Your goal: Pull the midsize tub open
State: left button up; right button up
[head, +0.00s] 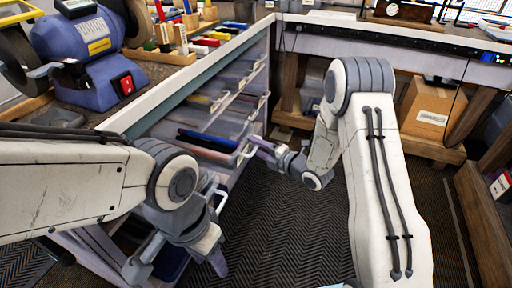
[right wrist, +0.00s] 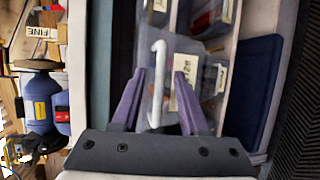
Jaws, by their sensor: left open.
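Clear tubs with white handles sit stacked in the rack under the workbench. In the right wrist view, one tub (right wrist: 205,118) with a pale label (right wrist: 186,90) lies straight ahead; I cannot read the label surely, so I cannot tell if it is the midsize one. My right gripper (right wrist: 156,80) is open, its purple fingers on either side of that tub's white handle (right wrist: 160,65), with gaps visible. In the head view my right gripper (head: 262,146) is at the front of the rack. My left gripper (head: 176,266) is open and empty, low in front of the rack.
A blue bench grinder (head: 85,50) stands on the bench at the left. A tub with dark blue contents (head: 207,140) shows in the rack. A cardboard box (head: 430,108) sits on a shelf at the right. Dark patterned floor (head: 285,225) is open between my arms.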

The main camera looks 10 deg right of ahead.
jog(key=shift+s, duration=0.1)
jog(key=v, duration=1)
dwell(0.4)
